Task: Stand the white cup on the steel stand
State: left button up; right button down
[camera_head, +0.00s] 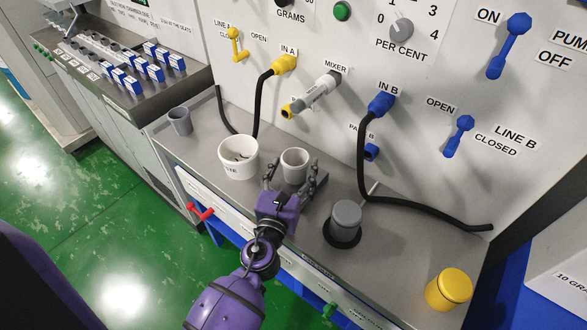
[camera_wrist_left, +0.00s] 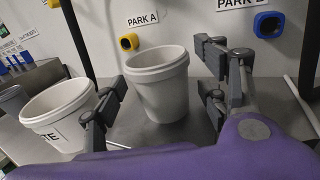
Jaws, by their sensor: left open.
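The white cup (camera_head: 295,164) stands upright and empty-looking on the grey bench top, below the mixer. My left gripper (camera_head: 292,176) is open, with its fingers on either side of the cup's near part. The left wrist view shows the cup (camera_wrist_left: 160,88) between the fingers; the left finger is close to its wall, and a gap shows at the right. I cannot tell whether either finger touches it. A grey cylinder with a flat top (camera_head: 346,215), on a black round base, stands right of the cup; it may be the steel stand. My right gripper is not in view.
A wider white tub (camera_head: 238,160) with partly hidden lettering stands just left of the cup. Black hoses (camera_head: 362,160) hang behind. Bench room shows between cup and grey cylinder.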

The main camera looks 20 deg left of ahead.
pick_arm(q)
jog(key=s+b, duration=0.1)
jog(key=s, duration=0.2)
jog(key=s+b, duration=0.1)
jog(key=s, duration=0.3)
jog(key=s+b, duration=0.1)
jog(key=s, duration=0.2)
jog(key=shift+s+d+f, duration=0.2)
jog(key=shift+f, duration=0.2)
jog(key=shift+s+r, duration=0.1)
jog(key=shift+s, duration=0.2)
jog(key=shift+s+r, duration=0.15)
jog(key=shift+s, duration=0.1)
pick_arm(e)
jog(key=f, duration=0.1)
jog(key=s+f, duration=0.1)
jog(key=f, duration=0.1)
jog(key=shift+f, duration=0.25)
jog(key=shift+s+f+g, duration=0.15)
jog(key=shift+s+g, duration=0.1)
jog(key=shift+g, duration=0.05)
